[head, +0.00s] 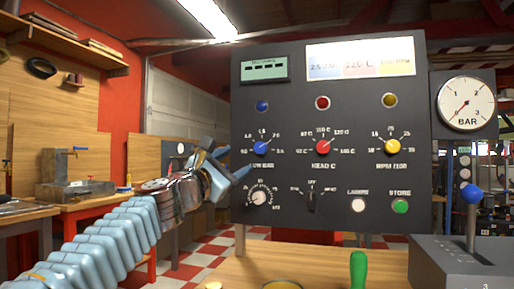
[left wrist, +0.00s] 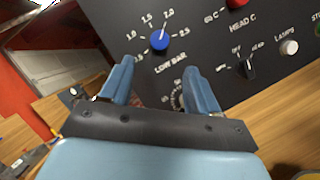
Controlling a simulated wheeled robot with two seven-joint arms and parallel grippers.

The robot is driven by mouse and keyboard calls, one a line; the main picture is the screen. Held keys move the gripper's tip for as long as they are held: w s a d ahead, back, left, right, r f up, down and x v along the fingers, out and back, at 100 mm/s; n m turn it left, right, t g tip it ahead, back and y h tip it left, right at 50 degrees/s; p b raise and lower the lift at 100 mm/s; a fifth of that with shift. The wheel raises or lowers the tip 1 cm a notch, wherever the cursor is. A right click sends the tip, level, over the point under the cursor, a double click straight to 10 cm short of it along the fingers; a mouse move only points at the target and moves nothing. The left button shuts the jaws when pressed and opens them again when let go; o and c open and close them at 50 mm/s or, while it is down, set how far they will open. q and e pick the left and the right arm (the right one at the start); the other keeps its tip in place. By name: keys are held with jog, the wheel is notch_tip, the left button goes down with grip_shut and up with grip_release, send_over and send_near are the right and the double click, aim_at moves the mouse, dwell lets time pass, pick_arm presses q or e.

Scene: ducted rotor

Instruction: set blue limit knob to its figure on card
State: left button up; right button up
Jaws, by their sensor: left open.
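The blue limit knob (head: 261,147) is at the upper left of the dark panel's dials, above the label LOW BAR. In the left wrist view the blue knob (left wrist: 159,42) has its white pointer toward about 2.0 on a scale up to 2.5. The card (head: 360,58) at the panel's top has blue, pink and yellow fields; its blue figure is small and blurred. My left gripper (head: 232,163) is open and empty, left of and below the knob. In the left wrist view its fingers (left wrist: 160,72) stand apart, short of the knob and not touching it.
A red HEAD C knob (head: 323,147) and a yellow RPM knob (head: 392,146) share the row. Below are a small white dial (head: 258,198), a black selector (head: 312,198), a white LAMPS button (head: 358,205) and a green STORE button (head: 400,206). A blue-topped lever (head: 471,195) stands right.

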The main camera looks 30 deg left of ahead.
aim_at(259, 148)
pick_arm(q)
jog(key=p+x, duration=0.5)
jog(key=x, duration=0.5)
jog(key=shift+s+r, duration=0.1)
jog(key=shift+r, duration=0.05)
jog(key=shift+w, duration=0.25)
pick_arm(e)
notch_tip(259, 148, up, 6)
jog(key=a, duration=0.1)
jog(key=shift+s, duration=0.25)
